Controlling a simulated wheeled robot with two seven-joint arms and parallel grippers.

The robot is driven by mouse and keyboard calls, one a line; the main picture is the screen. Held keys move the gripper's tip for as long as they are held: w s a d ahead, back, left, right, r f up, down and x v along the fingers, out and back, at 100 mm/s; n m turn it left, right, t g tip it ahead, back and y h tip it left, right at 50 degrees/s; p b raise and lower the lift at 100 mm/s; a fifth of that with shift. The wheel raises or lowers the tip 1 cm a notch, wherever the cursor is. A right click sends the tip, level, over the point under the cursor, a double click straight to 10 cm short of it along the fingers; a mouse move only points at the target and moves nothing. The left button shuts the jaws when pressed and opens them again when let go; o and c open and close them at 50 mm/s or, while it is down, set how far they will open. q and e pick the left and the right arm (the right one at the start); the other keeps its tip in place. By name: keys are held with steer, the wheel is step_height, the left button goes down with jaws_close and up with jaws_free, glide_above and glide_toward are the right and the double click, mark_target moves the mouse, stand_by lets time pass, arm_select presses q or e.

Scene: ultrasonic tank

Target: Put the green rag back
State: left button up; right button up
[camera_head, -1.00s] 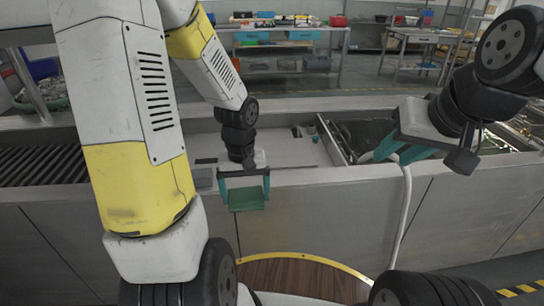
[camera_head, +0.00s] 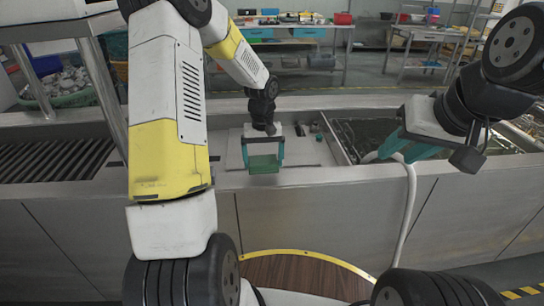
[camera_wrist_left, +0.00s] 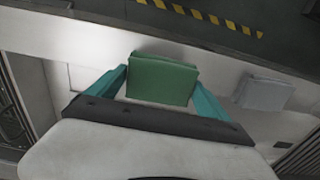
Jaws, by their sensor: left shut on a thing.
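The green rag (camera_head: 264,164) is a small folded cloth. It also shows in the left wrist view (camera_wrist_left: 161,80), between the two teal fingers. My left gripper (camera_head: 263,158) is shut on it and holds it near the front rim of the grey counter. Whether the rag touches the counter cannot be told. My right gripper (camera_head: 403,150) is at the right, over the tank's front edge by a white hose. Its teal fingers are partly hidden, and no object shows between them.
The sunken tank (camera_head: 372,132) lies right of the pale counter surface (camera_head: 302,151). A white hose (camera_head: 407,212) hangs over the front wall. A ribbed rack (camera_head: 50,160) is at the left. A light grey folded cloth (camera_wrist_left: 265,92) shows in the left wrist view.

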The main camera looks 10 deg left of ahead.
mark_target(263, 168)
arm_select(q)
step_height(263, 168, down, 3)
steer(key=shift+s+f, duration=0.1)
steer(key=shift+f, duration=0.1)
steer(key=o, duration=1.1)
steer(key=shift+c, duration=0.2)
step_height(263, 168, up, 12)
steer(key=shift+r, duration=0.1)
steer(key=s+r+m+t, duration=0.2)
steer(key=s+r+t, duration=0.1)
steer(key=s+r, duration=0.75)
steer(key=s+d+r+m+t+h, duration=0.1)
steer(key=s+r, duration=0.1)
steer(key=s, duration=0.5)
steer(key=s+d+r+t+h, duration=0.1)
steer(key=s+r+t, duration=0.1)
steer(key=s, duration=0.4)
steer(key=shift+s+r+m, duration=0.35)
steer(key=shift+r+m, duration=0.05)
steer(key=shift+r, duration=0.1)
steer(key=shift+d, duration=0.1)
